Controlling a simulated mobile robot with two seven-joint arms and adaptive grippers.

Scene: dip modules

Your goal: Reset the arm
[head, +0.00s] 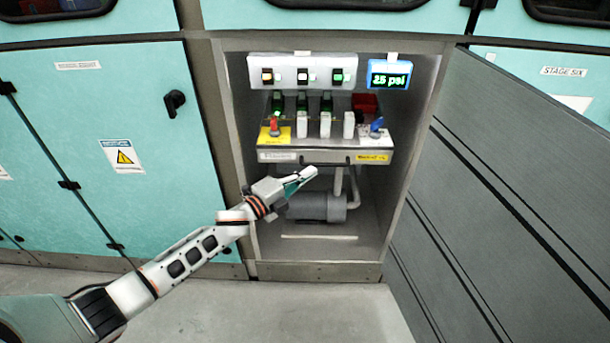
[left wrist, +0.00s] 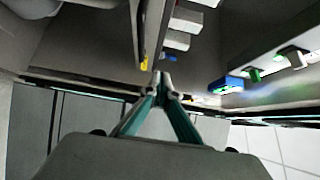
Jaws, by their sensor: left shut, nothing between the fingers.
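My left arm comes in from the left in the head view. Its gripper (head: 308,174) is shut and empty, just in front of the open cabinet, below the front edge of the module shelf (head: 325,156). In the left wrist view the teal fingers of the gripper (left wrist: 162,78) meet at their tips with nothing between them. My right gripper is not in view.
The shelf holds a red lever (head: 274,126), a blue lever (head: 377,124) and several white modules. Above are a switch panel (head: 302,72) and a display (head: 389,75) reading "25 psi". A grey motor (head: 318,207) sits below. The open door (head: 490,210) stands right; floor (head: 300,305) in front is clear.

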